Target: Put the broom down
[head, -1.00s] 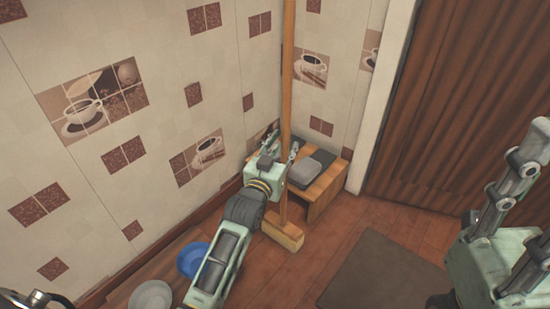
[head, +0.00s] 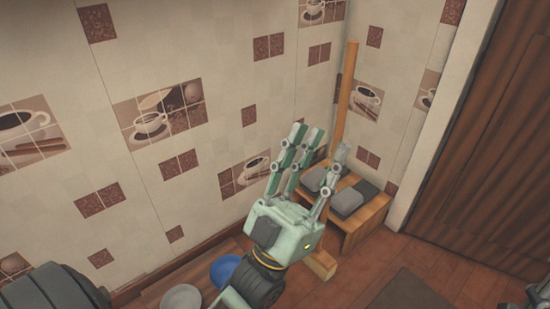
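The broom has a long wooden handle (head: 347,95) that rises in the corner by the tiled wall, its top tilted slightly right in the picture. Its wooden head (head: 322,264) is low, near the floor beside the small wooden stool, partly hidden by my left gripper. My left gripper (head: 322,145) is open, its fingers spread and pointing up, in front of the lower handle. I see nothing held between the fingers; whether one touches the handle I cannot tell. Only a small part of my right gripper (head: 540,290) shows at the lower right edge.
A small wooden stool (head: 362,222) with grey pads on top stands in the corner. A blue bowl (head: 224,270) and a grey bowl (head: 181,298) are on the floor by the wall. A dark mat (head: 410,300) lies at the lower right, near a brown corrugated door (head: 485,150).

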